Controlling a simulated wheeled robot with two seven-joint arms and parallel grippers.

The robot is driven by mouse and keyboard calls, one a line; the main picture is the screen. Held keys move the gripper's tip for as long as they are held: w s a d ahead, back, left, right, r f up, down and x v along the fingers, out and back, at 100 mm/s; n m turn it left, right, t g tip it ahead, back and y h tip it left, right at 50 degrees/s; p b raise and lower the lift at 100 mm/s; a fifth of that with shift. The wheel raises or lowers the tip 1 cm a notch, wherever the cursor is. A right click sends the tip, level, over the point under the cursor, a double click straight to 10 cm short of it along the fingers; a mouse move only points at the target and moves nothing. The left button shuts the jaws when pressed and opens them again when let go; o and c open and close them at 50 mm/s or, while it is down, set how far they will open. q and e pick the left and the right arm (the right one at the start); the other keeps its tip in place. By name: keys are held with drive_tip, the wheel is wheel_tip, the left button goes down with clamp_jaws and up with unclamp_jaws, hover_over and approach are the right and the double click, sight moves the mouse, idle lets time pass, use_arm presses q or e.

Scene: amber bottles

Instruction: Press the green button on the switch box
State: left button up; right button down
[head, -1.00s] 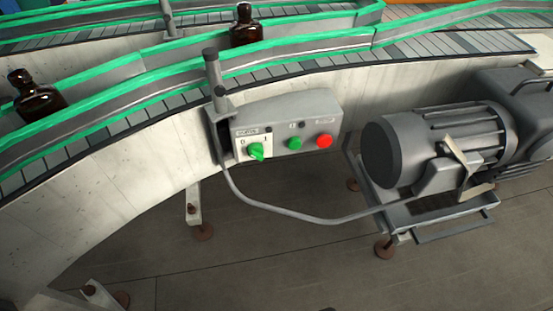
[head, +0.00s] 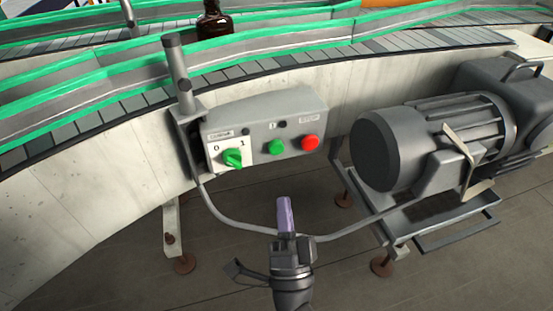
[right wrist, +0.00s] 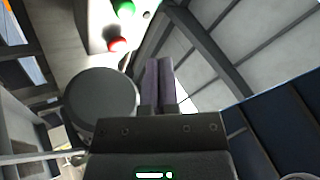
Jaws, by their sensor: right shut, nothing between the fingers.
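The grey switch box (head: 265,125) is mounted on the side of the conveyor. Its round green button (head: 276,147) sits between a green rotary switch (head: 232,158) on the left and a red button (head: 310,142) on the right. My right gripper (head: 285,212) is shut and empty, below the box and apart from it, fingers pointing up toward it. In the right wrist view the shut fingers (right wrist: 159,82) show in the middle, with the green button (right wrist: 125,8) and the red button (right wrist: 117,44) at the top, up and left of the fingertips. My left gripper is out of view.
A grey motor (head: 430,145) on a stand is right of the box. A grey cable (head: 335,234) loops below the box, passing behind my right gripper. The conveyor (head: 95,112) with green rails carries an amber bottle (head: 214,24). The space directly before the box is clear.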

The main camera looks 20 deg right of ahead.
sight(276, 148)
use_arm(q)
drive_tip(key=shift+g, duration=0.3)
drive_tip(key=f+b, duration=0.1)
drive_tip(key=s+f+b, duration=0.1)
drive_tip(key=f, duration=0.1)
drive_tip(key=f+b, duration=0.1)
drive_tip(key=b, duration=0.1)
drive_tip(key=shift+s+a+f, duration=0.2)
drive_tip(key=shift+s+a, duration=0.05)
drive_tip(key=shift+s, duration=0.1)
use_arm(e)
drive_tip(key=w+d+r+m+h, duration=0.1)
drive_tip(key=w+m+h, duration=0.4)
drive_tip(key=w+h, duration=0.1)
drive_tip(key=shift+w+d+r+m, duration=0.25)
drive_tip(key=shift+w+r+m, duration=0.1)
drive_tip(key=shift+w, duration=0.5)
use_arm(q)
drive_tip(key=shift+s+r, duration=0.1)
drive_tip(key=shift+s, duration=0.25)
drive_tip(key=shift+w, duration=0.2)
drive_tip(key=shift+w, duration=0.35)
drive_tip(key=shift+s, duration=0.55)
